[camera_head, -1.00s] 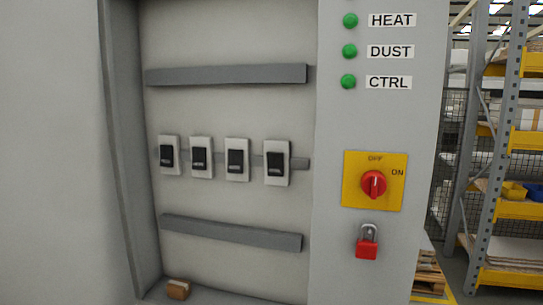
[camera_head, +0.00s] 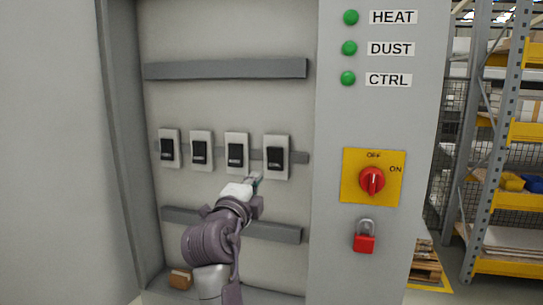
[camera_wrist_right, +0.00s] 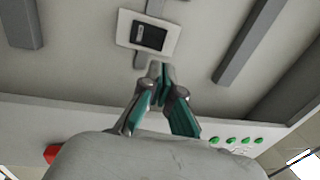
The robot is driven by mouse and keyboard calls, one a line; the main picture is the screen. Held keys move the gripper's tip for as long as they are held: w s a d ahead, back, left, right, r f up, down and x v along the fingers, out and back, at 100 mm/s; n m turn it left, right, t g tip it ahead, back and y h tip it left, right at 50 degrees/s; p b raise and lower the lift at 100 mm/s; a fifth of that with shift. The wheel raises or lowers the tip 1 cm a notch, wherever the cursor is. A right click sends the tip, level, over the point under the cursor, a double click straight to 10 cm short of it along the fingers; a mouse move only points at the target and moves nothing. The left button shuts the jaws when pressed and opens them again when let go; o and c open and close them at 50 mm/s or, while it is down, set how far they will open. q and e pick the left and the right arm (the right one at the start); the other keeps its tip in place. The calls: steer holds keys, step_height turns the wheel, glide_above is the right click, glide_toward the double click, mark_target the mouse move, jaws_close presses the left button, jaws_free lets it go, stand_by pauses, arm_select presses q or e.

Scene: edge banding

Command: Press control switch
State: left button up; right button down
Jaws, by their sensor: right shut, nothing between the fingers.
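Several white switches with black rockers sit in a row on a rail inside the open cabinet. The rightmost switch (camera_head: 277,157) is nearest my right gripper (camera_head: 255,178), which is just below and left of it in the head view. In the right wrist view a switch (camera_wrist_right: 149,35) lies just ahead of my right gripper (camera_wrist_right: 159,70). The fingers are shut with nothing between them, and a small gap shows between the fingertips and the switch. The label on the rocker is too small to read. My left gripper is out of view.
Grey bars (camera_head: 226,68) run above and below the switches. On the right panel are green lamps (camera_head: 348,78) marked HEAT, DUST and CTRL, a red rotary switch (camera_head: 372,180) and a red padlock (camera_head: 364,243). A small brown block (camera_head: 180,278) lies on the cabinet floor.

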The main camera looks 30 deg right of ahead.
mark_target(274, 151)
steer(key=p+x, duration=0.3)
steer(key=x, duration=0.3)
steer(key=p+x, duration=0.4)
steer(key=x, duration=0.2)
steer(key=shift+w+d+r, duration=0.25)
steer(key=shift+w, duration=0.05)
steer(key=shift+w+d+f+p, duration=0.15)
steer(key=shift+w+d+p, duration=0.25)
steer(key=shift+d, duration=0.05)
